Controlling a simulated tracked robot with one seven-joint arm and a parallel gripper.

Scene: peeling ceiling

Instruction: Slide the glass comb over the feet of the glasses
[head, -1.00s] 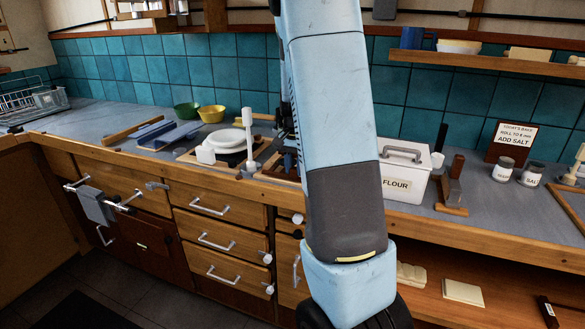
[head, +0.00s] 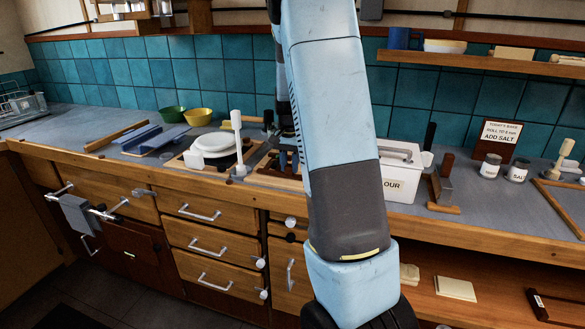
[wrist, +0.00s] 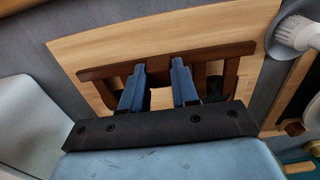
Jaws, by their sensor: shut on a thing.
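A reddish-brown wooden comb (wrist: 218,52), a bar with several teeth, lies over a pale wooden board (wrist: 95,47) in the wrist view. My gripper (wrist: 159,68) has its two blue fingers at the middle of the bar and is shut on the comb's wood between them. The teeth are partly hidden behind the fingers and the black palm.
Green (head: 170,114) and yellow bowls (head: 198,117) sit behind.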

